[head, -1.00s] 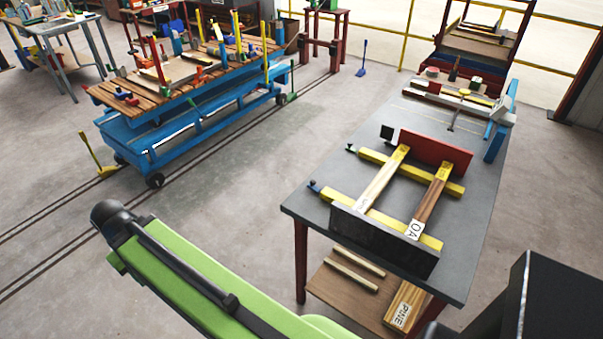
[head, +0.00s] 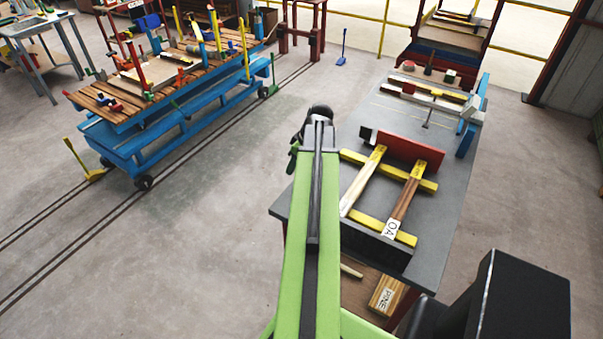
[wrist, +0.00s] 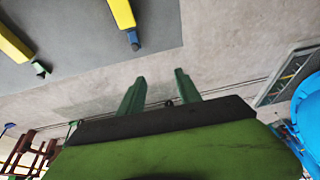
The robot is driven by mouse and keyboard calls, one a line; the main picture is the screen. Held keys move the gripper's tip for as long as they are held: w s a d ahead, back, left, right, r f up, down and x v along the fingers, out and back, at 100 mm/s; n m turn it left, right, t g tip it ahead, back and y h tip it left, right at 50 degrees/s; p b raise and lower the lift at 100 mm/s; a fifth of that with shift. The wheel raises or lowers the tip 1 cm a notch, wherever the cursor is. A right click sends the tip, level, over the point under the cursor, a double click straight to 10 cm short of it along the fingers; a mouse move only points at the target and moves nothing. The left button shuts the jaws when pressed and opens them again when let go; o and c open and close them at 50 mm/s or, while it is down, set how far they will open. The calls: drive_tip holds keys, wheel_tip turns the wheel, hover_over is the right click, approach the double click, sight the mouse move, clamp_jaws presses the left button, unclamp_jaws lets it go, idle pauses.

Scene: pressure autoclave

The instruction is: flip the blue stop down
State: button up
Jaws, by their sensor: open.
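The blue stop (head: 342,48) stands on the floor at the back, near the far end of the floor rails, with its thin handle upright. A small blue piece at the left edge of the wrist view may be the same stop, but I cannot tell. My gripper (head: 293,157) is beside the near left part of the grey table, far from the blue stop. In the wrist view its two green fingers (wrist: 160,80) are apart with nothing between them. My arm hides part of the table's left side.
A yellow stop (head: 84,163) and a green stop (head: 271,78) stand upright along the rails. A blue cart (head: 140,150) with a slatted top stands on the rails. The grey table (head: 440,200) carries a wooden frame. Open floor lies between cart and table.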

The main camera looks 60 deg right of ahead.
drive_tip(key=s+d+r, duration=0.2)
drive_tip(key=s+d, duration=0.3)
drive_tip(key=s, duration=0.1)
drive_tip(key=shift+t, duration=0.3)
drive_tip(key=b+x, duration=0.8)
drive_tip(key=x, duration=0.1)
drive_tip(key=b+x, duration=0.8)
drive_tip(key=x, duration=0.1)
drive_tip(key=shift+d, duration=0.2)
drive_tip(key=shift+c, duration=0.2)
clamp_jaws()
